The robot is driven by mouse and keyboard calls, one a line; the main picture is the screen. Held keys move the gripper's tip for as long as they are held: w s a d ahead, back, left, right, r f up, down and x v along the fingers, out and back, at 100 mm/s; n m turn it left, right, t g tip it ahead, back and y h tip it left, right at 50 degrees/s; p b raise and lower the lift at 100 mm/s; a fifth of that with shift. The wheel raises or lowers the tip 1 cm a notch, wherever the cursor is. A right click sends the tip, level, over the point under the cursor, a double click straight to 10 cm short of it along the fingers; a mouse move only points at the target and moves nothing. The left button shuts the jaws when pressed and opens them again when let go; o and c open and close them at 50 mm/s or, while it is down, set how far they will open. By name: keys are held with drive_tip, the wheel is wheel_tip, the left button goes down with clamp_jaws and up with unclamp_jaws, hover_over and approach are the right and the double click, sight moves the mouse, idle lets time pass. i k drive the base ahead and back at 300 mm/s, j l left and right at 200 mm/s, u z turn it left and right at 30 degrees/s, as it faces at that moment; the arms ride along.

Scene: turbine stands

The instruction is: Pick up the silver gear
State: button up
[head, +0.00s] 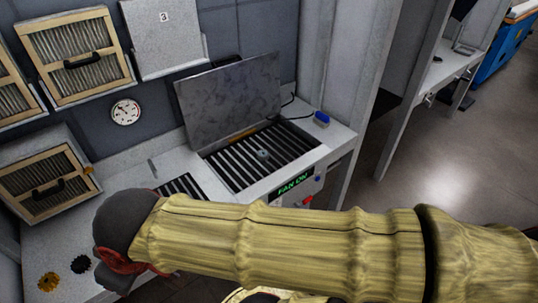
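A small silver-grey piece, seemingly the silver gear (263,154), lies on the dark slatted grate (240,166) of the bench, below a raised grey lid. It is too small for me to make out its teeth. My arm crosses the lower part of the head view, in front of the bench. I cannot make out my gripper's fingers anywhere in this view. Nothing covers the silver piece.
A gold gear (48,282) and a black gear (81,264) lie at the lower left of the bench. The raised lid (230,97) stands behind the grate. A lit "FAN ON" panel (294,182) and a red button (308,201) are at the front. Framed filters (75,50) stand left.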

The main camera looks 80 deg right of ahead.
sight(261, 155)
drive_tip(key=z, duration=2.45)
drive_tip(key=i+l, duration=0.25)
drive_tip(key=i, duration=0.2)
drive_tip(key=i+l, duration=0.2)
drive_tip(key=i, duration=0.25)
drive_tip(key=i+l, duration=0.25)
drive_tip(key=i, duration=0.25)
